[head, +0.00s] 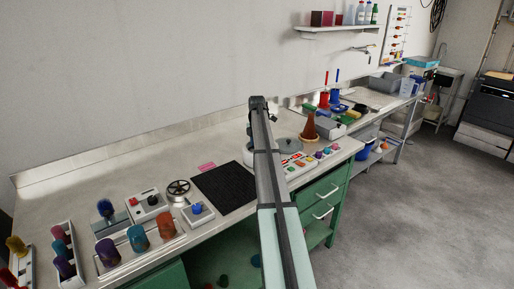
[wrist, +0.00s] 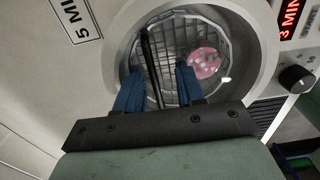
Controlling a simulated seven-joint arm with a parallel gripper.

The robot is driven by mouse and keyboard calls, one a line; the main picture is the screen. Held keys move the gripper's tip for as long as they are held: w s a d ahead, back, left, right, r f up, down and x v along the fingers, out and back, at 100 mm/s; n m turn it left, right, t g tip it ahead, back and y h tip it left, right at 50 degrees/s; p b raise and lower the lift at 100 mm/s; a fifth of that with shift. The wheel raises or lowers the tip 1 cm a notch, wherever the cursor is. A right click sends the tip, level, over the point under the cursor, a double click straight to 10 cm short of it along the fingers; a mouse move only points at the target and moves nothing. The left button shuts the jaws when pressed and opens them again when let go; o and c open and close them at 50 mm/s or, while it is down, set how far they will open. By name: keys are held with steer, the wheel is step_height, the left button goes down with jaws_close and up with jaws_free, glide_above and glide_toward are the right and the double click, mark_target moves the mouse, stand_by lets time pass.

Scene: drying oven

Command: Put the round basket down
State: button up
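The round basket (wrist: 180,28) is a wire mesh basket in the wrist view, inside a round pale-rimmed opening. A pink, white-spotted thing (wrist: 204,63) lies in it on the right. A thin dark bar (wrist: 149,60) runs up from between my fingers across the basket; I cannot tell whether it is the basket's handle. My gripper (wrist: 159,70) has blue fingers over the near part of the basket. They stand apart, with visible gaps on both sides of the bar. In the head view my arm hides the gripper, and the basket cannot be made out.
Beside the opening are a red "3 MIN" display (wrist: 291,17), a black knob (wrist: 296,78) and a "5 MI..." label (wrist: 75,22). On the bench are a black mat (head: 224,187), coloured-knob blocks (head: 137,238) and a brown cone (head: 309,127). Some bench left of the mat is clear.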

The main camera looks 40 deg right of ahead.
step_height(320, 180, up, 12)
steer(key=shift+f, duration=0.25)
stand_by(0.4)
